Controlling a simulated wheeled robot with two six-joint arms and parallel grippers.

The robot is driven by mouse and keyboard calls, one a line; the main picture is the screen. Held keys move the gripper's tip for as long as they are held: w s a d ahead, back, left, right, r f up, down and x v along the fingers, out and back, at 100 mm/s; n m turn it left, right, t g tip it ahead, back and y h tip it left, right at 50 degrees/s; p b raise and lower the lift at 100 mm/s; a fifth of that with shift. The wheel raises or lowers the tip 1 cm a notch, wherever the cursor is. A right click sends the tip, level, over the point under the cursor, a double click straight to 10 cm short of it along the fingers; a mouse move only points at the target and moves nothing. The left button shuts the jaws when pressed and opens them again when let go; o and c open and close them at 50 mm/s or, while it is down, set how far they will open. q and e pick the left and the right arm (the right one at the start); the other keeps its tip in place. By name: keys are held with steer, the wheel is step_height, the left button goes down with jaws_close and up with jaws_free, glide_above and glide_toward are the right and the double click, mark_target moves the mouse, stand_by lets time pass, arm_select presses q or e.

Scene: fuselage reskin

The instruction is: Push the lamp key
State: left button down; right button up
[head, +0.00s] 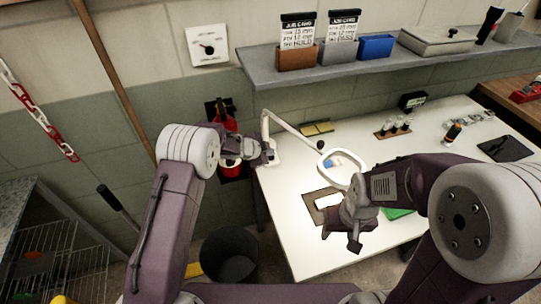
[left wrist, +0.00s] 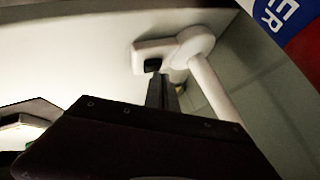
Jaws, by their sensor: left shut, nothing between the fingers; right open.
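The lamp is a white magnifier type. Its arm (head: 293,128) runs from the table's left back edge to a white ring head (head: 340,168). The left wrist view shows its white base with a dark square lamp key (left wrist: 152,64) beside the round post foot (left wrist: 195,46). My left gripper (head: 270,154) is at the lamp base in the head view and hides the key there. In the left wrist view its shut, empty fingertips (left wrist: 157,78) are just below the key; I cannot tell whether they touch it. My right gripper (head: 340,240) is open above the table's front area.
The white table (head: 285,215) holds small bottles (head: 394,126), a dark tray (head: 505,148) and a green item (head: 397,213). A shelf (head: 300,73) with bins hangs above. A red extinguisher (head: 229,122) is on the wall behind my left arm. A black bin (head: 230,255) stands below.

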arm_select(q)
steer(key=shift+r, duration=0.35)
steer(key=shift+r+p, duration=0.1)
steer(key=shift+p, duration=0.2)
step_height(320, 180, up, 6)
steer(key=p, duration=0.6)
